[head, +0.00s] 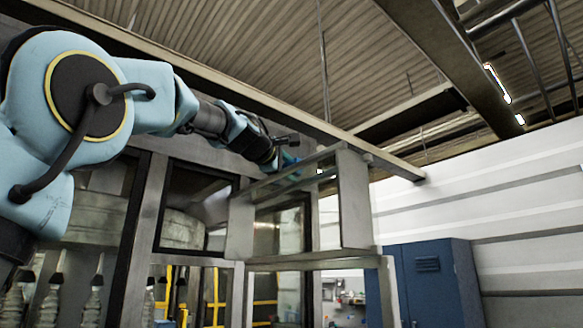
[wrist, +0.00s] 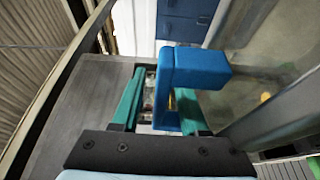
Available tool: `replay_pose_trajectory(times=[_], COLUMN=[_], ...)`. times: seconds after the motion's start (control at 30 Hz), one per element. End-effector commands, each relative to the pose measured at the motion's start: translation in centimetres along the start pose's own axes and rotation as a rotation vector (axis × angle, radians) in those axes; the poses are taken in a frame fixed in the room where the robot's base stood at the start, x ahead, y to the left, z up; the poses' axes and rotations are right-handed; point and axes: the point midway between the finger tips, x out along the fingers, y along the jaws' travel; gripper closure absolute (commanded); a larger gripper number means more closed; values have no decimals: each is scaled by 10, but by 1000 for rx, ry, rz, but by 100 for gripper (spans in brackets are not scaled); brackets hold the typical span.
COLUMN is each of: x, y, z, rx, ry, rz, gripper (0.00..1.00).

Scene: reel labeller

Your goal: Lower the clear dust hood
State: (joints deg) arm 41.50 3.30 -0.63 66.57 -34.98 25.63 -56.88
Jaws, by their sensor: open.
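The clear dust hood (head: 342,200) has a grey frame and see-through panels, and it stands out from the upper front of the machine in the head view. In the wrist view its clear panel (wrist: 268,65) fills the right side. A blue handle (wrist: 195,68) stands beside the panel. My gripper (wrist: 158,108) is open, with its green fingers on either side of the handle's near bar. The bar looks closer to the right finger; I cannot tell whether they touch. In the head view my gripper (head: 288,167) is at the hood's upper edge, where the handle is hard to make out.
A blue cabinet (head: 425,285) stands at the lower right. A long beam (head: 250,90) runs above my arm under the ceiling. The space right of the hood looks open.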

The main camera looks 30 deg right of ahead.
Motion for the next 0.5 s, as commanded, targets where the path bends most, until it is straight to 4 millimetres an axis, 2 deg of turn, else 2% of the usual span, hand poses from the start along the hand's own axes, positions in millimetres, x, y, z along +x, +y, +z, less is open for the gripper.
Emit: replay_pose_trajectory(times=[0.27, 0.5], x=[1, 1], y=[0, 0], z=[0, 0], rx=[0, 0], ry=[0, 0], rz=[0, 0], gripper=[57, 84])
